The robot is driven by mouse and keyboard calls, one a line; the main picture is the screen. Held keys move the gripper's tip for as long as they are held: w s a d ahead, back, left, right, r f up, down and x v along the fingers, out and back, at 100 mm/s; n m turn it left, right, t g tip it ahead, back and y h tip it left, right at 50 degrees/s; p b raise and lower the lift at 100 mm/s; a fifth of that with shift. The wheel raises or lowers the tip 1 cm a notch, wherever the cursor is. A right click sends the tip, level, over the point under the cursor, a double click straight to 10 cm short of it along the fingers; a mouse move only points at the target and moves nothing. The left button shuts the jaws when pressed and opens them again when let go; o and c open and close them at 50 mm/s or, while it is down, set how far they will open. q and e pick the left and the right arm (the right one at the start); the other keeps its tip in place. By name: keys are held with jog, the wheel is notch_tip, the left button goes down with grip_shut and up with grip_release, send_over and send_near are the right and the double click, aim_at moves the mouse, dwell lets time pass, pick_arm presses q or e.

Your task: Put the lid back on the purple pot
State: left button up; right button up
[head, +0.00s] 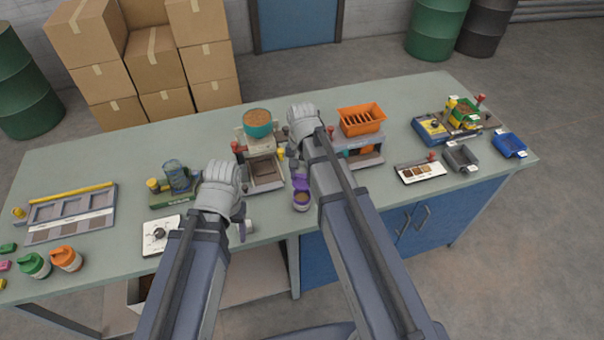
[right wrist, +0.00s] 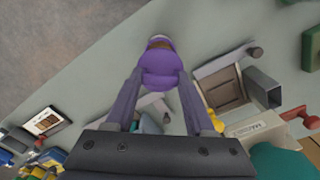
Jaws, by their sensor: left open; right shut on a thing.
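The purple pot (head: 301,201) stands near the front edge of the table, its top open and brown contents showing. The purple lid (head: 301,181) is just behind and above it in the head view. My right gripper (head: 300,172) is shut on the lid; its fingertips are partly hidden by my right arm. In the right wrist view the lid (right wrist: 162,72) sits between the two fingers, with part of the pot (right wrist: 159,42) showing beyond it. I cannot tell whether lid and pot touch. My left gripper (head: 241,222) is open, left of the pot, low near the front edge.
A filler stand with a teal bowl (head: 258,126) is behind the pot. An orange slotted bin (head: 361,120) stands right of my right arm. Green (head: 34,265) and orange (head: 67,258) pots stand far left.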

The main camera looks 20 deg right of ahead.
aim_at(302, 181)
jog(key=shift+f+b, duration=2.75)
jog(key=shift+f, duration=0.15)
jog(key=shift+f, duration=0.15)
jog(key=o, duration=1.6)
jog(key=shift+c, duration=0.2)
jog(key=shift+r+p, duration=3.4)
jog(key=shift+r, duration=0.15)
